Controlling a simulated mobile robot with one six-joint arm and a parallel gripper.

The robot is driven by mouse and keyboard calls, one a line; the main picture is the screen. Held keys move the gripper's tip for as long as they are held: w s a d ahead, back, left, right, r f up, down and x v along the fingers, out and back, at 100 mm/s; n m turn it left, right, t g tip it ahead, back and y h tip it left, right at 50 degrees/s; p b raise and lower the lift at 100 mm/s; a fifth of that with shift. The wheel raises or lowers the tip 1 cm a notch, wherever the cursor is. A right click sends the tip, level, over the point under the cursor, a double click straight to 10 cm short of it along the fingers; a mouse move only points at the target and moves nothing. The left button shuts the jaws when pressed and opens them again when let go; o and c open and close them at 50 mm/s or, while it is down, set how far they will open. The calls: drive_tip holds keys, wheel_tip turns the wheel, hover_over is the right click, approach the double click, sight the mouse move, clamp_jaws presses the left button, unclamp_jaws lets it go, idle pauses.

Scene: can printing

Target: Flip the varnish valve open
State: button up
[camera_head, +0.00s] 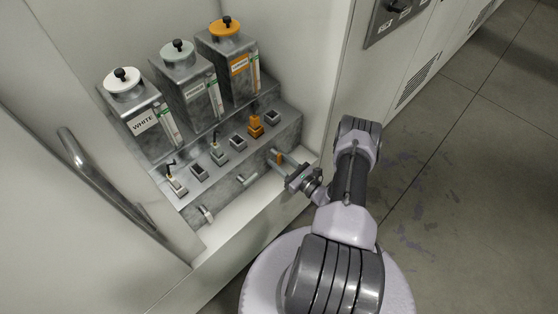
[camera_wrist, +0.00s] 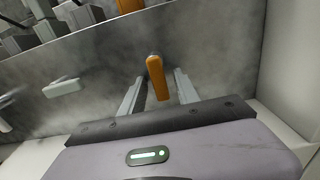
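The orange valve handle (camera_wrist: 157,78) sticks out from the grey front panel in the wrist view, its long side running roughly up and down the picture. My gripper (camera_wrist: 158,76) is open, with one finger on each side of the handle and a gap on both sides. In the head view my gripper (camera_head: 281,165) is at the right end of the lower panel, by the orange handle (camera_head: 279,157). The orange-capped tank (camera_head: 236,70) with an orange label stands above; its label text is too small to read surely.
Two pale valve handles (camera_head: 247,180) (camera_head: 206,213) sit to the left on the same panel. Above are a tank labelled WHITE (camera_head: 140,115), a green-capped tank (camera_head: 190,92) and a stepped block (camera_head: 285,122) with plugs and sockets. A cabinet wall (camera_head: 330,120) stands close on the right.

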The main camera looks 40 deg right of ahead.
drive_tip(key=s+d+p, duration=0.1)
drive_tip(key=s+p, duration=0.2)
drive_tip(key=s, duration=1.4)
drive_tip(key=shift+s+d, duration=0.2)
